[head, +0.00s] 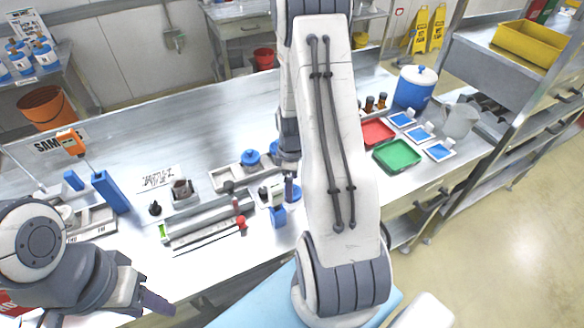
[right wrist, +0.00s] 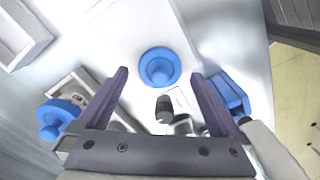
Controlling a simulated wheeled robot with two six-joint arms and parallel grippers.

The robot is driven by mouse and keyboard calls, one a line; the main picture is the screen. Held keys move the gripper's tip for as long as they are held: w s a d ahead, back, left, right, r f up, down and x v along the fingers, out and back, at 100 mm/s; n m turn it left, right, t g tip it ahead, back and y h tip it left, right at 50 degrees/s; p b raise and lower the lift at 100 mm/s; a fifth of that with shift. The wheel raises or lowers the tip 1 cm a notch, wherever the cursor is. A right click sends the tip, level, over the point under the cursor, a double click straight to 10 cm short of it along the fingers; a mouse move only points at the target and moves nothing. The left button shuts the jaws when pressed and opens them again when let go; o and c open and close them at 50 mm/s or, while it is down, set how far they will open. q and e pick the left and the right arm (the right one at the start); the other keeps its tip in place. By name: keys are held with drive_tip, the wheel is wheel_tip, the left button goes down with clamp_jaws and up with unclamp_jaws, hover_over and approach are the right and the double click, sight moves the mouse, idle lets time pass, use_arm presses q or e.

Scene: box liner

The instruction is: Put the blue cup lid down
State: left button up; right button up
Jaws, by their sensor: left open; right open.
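A blue cup lid (right wrist: 160,67) with a round knob lies on a white surface, between and just beyond the fingertips of my right gripper (right wrist: 160,76) in the right wrist view. The fingers are spread apart with nothing held. In the head view the lid (head: 294,193) shows partly, behind a dark finger of my right gripper. A second blue lid (right wrist: 55,120) sits on a grey tray to the left in the wrist view; it also shows in the head view (head: 250,158). My left gripper (head: 157,302) is open and empty at the lower left, over the near table edge.
A blue block (head: 278,216) stands close to the right gripper. A grey rail with a red-knobbed rod (head: 240,222) lies to its left. Red (head: 377,131) and green (head: 397,154) trays and a blue-and-white jug (head: 415,88) stand at the right.

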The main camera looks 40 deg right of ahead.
wheel_tip(320, 180, up, 10)
drive_tip(key=b, duration=0.1)
idle(0.7)
